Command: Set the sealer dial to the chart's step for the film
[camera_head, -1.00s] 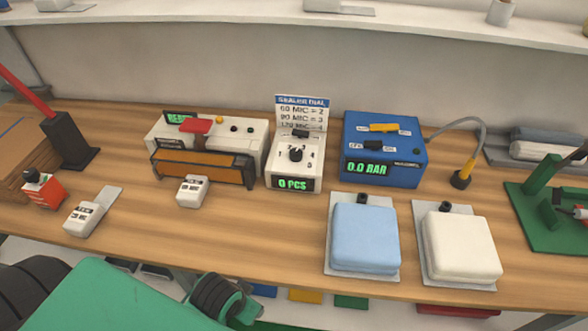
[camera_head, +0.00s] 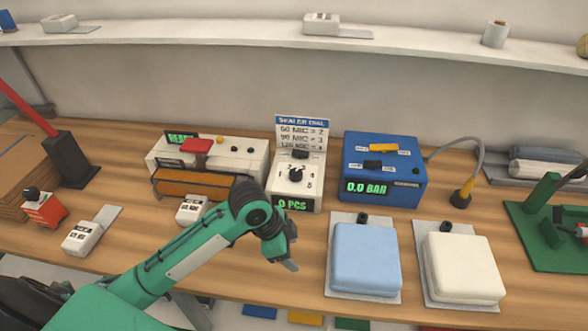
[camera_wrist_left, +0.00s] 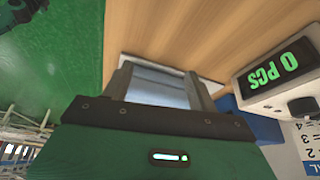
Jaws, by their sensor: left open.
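The white dial box (camera_head: 281,184) stands on the bench with a black knob (camera_head: 296,174) ringed by numbers and a green "0 PCS" display. I cannot tell which number the knob points to. Behind it the "SEALER DIAL" chart (camera_head: 302,133) reads 60 MIC = 2, 90 MIC = 3, 120 MIC = 4. The white sealer (camera_head: 246,155) with a red handle and brown bar is to its left. Small white labelled blocks (camera_head: 82,238) (camera_head: 190,209) lie in front; their print is unreadable. My left gripper (camera_head: 287,263) is open and empty, in front of the dial box. In the left wrist view its fingers (camera_wrist_left: 160,78) are apart, with the display and knob at right.
A blue pressure box (camera_head: 383,172) reading "0.0 BAR" is right of the dial box. A blue pad (camera_head: 365,258) and a white pad (camera_head: 462,267) lie on grey sheets at the front right. A red-and-black lever press (camera_head: 66,160) stands at left.

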